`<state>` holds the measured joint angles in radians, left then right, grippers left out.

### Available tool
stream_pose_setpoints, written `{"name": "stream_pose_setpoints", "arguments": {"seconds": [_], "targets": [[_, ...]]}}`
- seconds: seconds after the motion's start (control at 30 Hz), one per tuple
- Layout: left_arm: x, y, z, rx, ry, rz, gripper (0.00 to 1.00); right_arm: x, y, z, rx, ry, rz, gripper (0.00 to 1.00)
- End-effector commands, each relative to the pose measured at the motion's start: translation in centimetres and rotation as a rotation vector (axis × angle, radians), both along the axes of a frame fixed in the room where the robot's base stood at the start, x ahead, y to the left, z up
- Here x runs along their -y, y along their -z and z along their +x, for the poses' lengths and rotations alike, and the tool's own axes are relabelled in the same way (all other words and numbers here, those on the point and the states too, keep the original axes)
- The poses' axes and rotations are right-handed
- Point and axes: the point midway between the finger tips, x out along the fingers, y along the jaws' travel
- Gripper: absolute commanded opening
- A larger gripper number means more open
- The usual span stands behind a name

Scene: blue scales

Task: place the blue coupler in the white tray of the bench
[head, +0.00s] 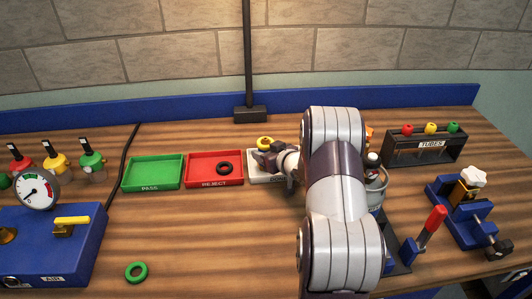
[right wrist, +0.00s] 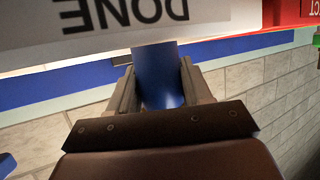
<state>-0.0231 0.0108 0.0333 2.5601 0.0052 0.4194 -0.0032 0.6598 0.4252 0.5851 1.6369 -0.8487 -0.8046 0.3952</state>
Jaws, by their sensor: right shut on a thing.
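The blue coupler (right wrist: 162,78) shows in the right wrist view as a smooth blue cylinder between my gripper's two fingers. My right gripper (right wrist: 160,92) is shut on it. In the head view this gripper (head: 264,157) is at the white tray (head: 256,179), over its left part, and the coupler cannot be made out there. The tray's front with the DONE label (right wrist: 125,14) fills the top of the wrist view, close to the coupler. My arm hides the tray's right side in the head view. My left gripper is not in view.
Left of the white tray are a red REJECT tray (head: 203,182) holding a black ring and a green PASS tray (head: 140,184). A yellow ring (head: 265,142) shows behind my gripper. A TUBES rack (head: 432,150) stands right. A green ring (head: 136,272) lies front left.

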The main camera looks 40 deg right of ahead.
Motion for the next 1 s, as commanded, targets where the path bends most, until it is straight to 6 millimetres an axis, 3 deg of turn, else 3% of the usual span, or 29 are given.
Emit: {"name": "stream_pose_setpoints", "arguments": {"seconds": [0.3, 0.33, 0.4, 0.77, 1.0], "targets": [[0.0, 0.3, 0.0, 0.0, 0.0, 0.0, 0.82, 0.0, 0.2, 0.0, 0.004, 0.001, -0.001, 0.1], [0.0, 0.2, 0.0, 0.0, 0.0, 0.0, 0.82, 0.0, 0.2, 0.0, 0.002, 0.0, 0.0, 0.55], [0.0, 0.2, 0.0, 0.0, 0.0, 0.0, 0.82, 0.0, 0.2, 0.0, 0.002, 0.0, 0.0, 0.74], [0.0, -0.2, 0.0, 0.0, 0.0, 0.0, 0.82, 0.1, -0.4, -0.2, 0.003, 0.001, -0.001, 0.74], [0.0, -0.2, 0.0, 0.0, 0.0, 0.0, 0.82, 0.0, -2.3, -4.9, 0.004, 0.004, -0.002, 0.74]]}}
